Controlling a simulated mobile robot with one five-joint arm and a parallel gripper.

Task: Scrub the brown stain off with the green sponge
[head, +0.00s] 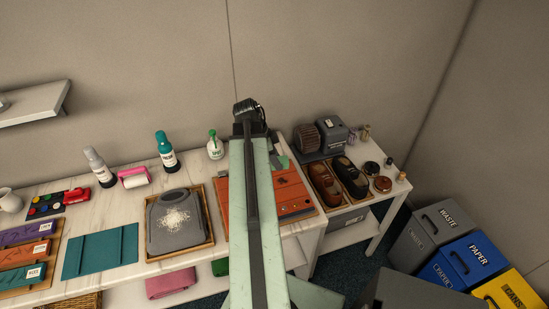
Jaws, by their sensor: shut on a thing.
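An orange-red leather piece (290,190) lies on a wooden tray near the table's right end. Small dark marks show on it, but I cannot tell which is the brown stain; my arm covers its middle. My arm reaches forward over it, and the dark wrist end of my gripper (250,115) shows beyond the piece, near the wall. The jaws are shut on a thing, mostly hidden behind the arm. A small green patch (282,162), likely the green sponge, shows just right of the arm at the piece's far edge. I cannot tell whether it touches the piece.
A white spray bottle (215,146) and a teal-capped bottle (165,150) stand behind. Brown shoes (325,184) and a grey machine (332,132) are on the right table. Bins (428,236) stand at far right.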

